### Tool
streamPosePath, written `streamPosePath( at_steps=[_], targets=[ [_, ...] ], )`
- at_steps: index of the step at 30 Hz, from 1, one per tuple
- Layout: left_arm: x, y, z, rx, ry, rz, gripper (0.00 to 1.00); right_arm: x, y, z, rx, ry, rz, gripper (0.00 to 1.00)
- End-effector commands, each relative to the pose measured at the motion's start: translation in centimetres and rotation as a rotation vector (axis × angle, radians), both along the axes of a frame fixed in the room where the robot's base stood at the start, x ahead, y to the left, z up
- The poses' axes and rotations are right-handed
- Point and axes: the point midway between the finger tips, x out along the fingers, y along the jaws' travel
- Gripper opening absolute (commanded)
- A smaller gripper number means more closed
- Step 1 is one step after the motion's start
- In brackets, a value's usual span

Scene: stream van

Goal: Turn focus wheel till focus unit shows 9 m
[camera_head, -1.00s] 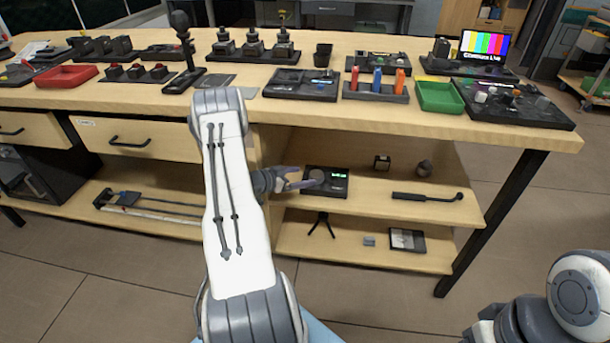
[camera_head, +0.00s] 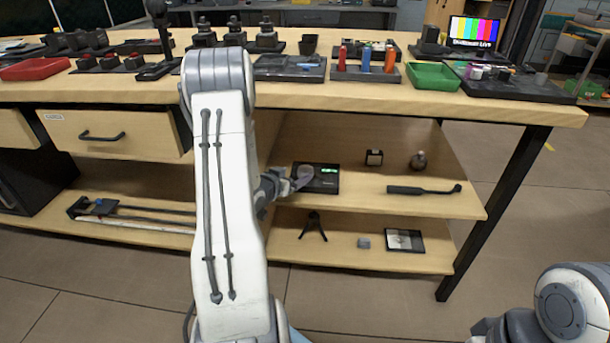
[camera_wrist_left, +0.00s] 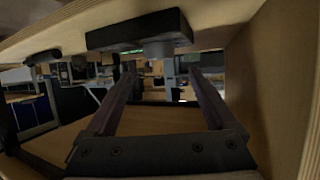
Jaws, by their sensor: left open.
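The focus unit (camera_head: 327,181) is a dark box on the upper shelf under the workbench, with a small green lit display (camera_head: 329,171). I cannot read its value. Its round grey focus wheel (camera_head: 306,171) sits on the unit's left side. My left gripper (camera_head: 303,181) is at the wheel's near left and partly overlaps it. In the left wrist view the unit (camera_wrist_left: 120,34) hangs at the top, with the wheel (camera_wrist_left: 160,49) projecting towards the space between the open fingers (camera_wrist_left: 162,82). Contact cannot be told. My right gripper is out of frame.
The workbench top (camera_head: 290,95) overhangs the shelf, close above my left arm. A black handle (camera_head: 422,189), a small box (camera_head: 374,157) and a round item (camera_head: 418,160) lie to the unit's right. The lower shelf holds a small tripod (camera_head: 313,228). A shelf wall stands beside the gripper.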

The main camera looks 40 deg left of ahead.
Motion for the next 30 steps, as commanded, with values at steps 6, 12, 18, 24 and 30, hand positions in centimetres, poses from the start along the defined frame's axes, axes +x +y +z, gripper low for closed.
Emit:
streamPosePath(
  at_steps=[6,12,18,24,30],
  targets=[
    [3.9,0.7,-1.9,0.001,-0.002,-0.004,0.90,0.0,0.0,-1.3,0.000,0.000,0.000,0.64],
    [6.7,1.3,-3.0,0.000,0.000,-0.003,0.90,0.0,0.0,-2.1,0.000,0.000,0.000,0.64],
    [8.0,1.6,-3.4,-0.001,-0.001,-0.002,0.90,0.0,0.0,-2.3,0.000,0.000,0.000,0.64],
    [8.0,1.6,-3.4,-0.002,0.001,-0.001,0.90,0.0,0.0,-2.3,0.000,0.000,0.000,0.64],
    [8.0,1.6,-3.4,-0.002,0.000,-0.001,0.40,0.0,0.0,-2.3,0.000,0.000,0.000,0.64]
  ],
)
